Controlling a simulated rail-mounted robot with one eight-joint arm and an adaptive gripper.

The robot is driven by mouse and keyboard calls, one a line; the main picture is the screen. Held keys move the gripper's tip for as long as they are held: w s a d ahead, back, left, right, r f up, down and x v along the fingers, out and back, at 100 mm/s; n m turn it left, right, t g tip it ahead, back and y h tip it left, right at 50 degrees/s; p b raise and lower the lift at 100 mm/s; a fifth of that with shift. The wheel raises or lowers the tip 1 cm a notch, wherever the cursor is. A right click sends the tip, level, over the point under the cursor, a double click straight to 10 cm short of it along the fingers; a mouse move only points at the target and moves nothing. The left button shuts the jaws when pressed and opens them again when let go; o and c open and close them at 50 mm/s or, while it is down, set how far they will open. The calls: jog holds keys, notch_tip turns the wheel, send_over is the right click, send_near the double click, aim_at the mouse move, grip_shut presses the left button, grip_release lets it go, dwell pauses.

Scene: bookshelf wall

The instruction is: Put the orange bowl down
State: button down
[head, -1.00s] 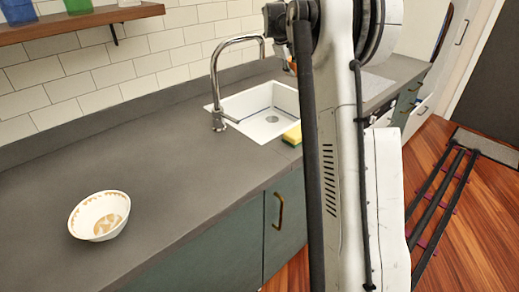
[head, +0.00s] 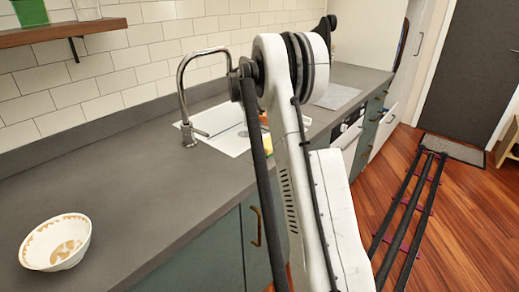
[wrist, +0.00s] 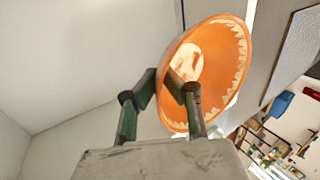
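The orange bowl (wrist: 228,62), with a pale jagged band along its rim and a pale patch inside, is tilted steeply in the wrist view. My gripper (wrist: 168,82) has its two dark green fingers close together at the bowl's near left edge, one on either side of its wall, so it is shut on the bowl. In the head view my arm hides the gripper and most of what is behind it. A small orange sliver (head: 264,119) shows beside the arm near the sink; I cannot tell whether it is the bowl.
A white patterned bowl (head: 55,243) stands on the grey counter (head: 150,190) at front left. The white sink (head: 220,137) with its tap (head: 184,100) and a yellow-green sponge (head: 267,146) are partly behind my arm. Counter between bowl and sink is clear. A shelf (head: 60,33) hangs upper left.

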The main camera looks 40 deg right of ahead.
notch_tip(320, 180, down, 13)
jog(key=shift+b, duration=1)
jog(key=c, duration=2.4)
grip_release()
jog(key=shift+f, duration=0.1)
jog(key=shift+o, duration=1)
